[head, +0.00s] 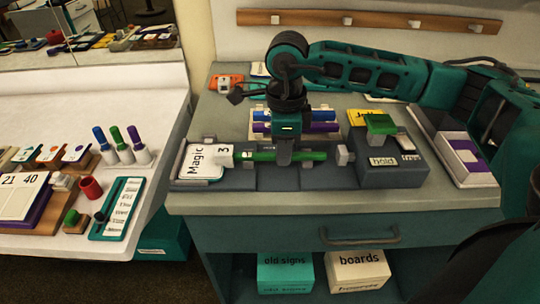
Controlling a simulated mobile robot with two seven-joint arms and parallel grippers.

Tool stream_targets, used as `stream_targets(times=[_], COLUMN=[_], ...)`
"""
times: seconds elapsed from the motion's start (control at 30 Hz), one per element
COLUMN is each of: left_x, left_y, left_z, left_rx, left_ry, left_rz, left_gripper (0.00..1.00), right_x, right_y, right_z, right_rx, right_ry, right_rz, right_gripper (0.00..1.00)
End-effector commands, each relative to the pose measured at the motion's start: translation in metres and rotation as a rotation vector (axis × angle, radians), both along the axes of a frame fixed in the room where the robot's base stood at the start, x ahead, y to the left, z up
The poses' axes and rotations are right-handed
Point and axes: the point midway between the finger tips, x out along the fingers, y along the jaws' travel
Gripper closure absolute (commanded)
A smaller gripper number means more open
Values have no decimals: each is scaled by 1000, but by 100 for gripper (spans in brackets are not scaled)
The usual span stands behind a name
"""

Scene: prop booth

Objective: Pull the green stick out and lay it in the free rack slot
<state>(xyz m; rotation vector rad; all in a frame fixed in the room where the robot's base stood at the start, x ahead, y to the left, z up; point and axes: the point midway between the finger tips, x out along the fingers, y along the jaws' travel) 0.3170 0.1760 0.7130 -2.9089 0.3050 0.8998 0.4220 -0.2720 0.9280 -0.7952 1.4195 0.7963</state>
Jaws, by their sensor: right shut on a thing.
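The green stick (314,155) lies level along a long dark grey fixture on the cabinet top. Its left end is by a white block marked 3 (223,156); a small white piece (345,155) stands just past its right end. My right gripper (284,158) points down and is shut on the green stick near its middle, hiding part of it. I cannot tell whether the stick is clear of the fixture. Just behind, a rack (256,115) carries a blue stick (318,115) and a purple stick (321,127); its free slot cannot be made out. My left gripper is out of view.
A grey block marked hold (385,166) with a green piece (380,125) on top stands right of the stick. A white card marked Magic (197,161) is at the left. A purple and white box (465,159) is at the right edge. Upright pens (116,139) stand on the left table.

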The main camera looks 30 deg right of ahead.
Motion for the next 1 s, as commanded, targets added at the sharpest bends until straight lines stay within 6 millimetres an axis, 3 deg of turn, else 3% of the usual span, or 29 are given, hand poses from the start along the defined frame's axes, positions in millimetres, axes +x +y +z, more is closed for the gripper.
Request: stream_targets(times=[0.5,1.0], left_x=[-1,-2], left_y=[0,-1], left_z=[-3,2], left_rx=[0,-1], left_ry=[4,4], left_rz=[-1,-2], left_gripper=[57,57], right_x=[-8,-8], right_y=[-13,-13], right_z=[0,7], right_rx=[-1,-1], right_ry=[1,-1], right_rz=[-1,-1], right_gripper=[100,100])
